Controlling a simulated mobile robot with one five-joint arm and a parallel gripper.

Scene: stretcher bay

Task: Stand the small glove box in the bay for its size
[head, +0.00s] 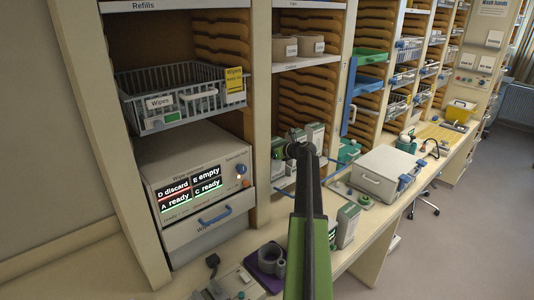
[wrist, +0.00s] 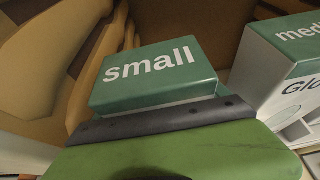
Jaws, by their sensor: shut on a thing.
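The small glove box (wrist: 152,72) has a green top marked "small" and fills the middle of the wrist view. My gripper (wrist: 165,118) is shut on it; its dark jaw edge lies along the near side of the box. In the head view my gripper (head: 296,148) is at the shelf opening, and a green part of the small box (head: 277,148) shows just left of it. A medium glove box (wrist: 288,62), white with a green top, stands to the right of the small box. The underside of the small box is hidden.
Green-topped boxes (head: 316,134) stand right of my gripper in the shelf. More boxes (head: 347,224) stand on the counter. Brown shelf dividers (wrist: 60,45) are close at left.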

